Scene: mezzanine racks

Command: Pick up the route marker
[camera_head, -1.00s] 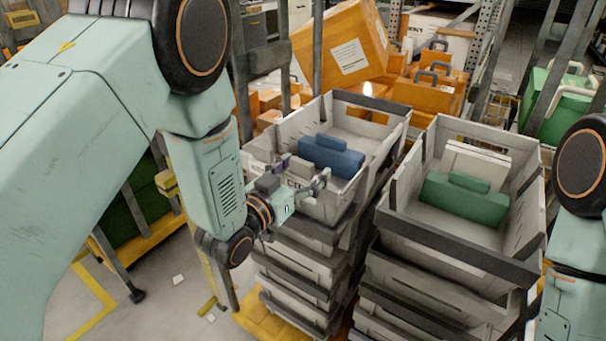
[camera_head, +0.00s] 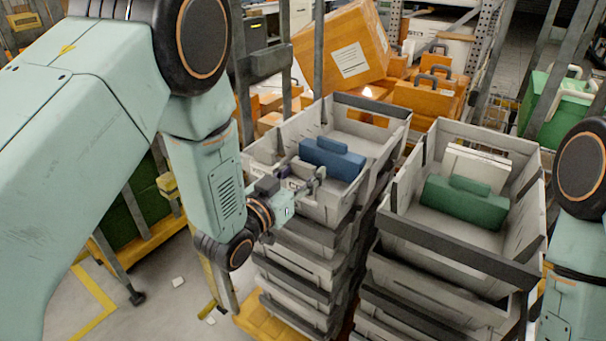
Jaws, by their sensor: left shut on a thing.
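My left gripper (camera_head: 303,178) is at the near left rim of the left grey crate (camera_head: 262,150). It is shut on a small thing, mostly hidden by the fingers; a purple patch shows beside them. I cannot tell for sure whether this is the route marker. A blue block with a raised top (camera_head: 335,160) lies in the left crate, just beyond the fingertips. A green block of like shape (camera_head: 463,203) lies in the right grey crate (camera_head: 455,258). Part of my right arm shows at the right edge; its gripper is out of view.
Both crates top tall stacks of crates with a narrow gap between. White flat boxes (camera_head: 478,166) stand behind the green block. Orange cases (camera_head: 425,97) and a large orange box (camera_head: 342,45) are behind. Grey rack posts (camera_head: 318,50) rise close to the left crate.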

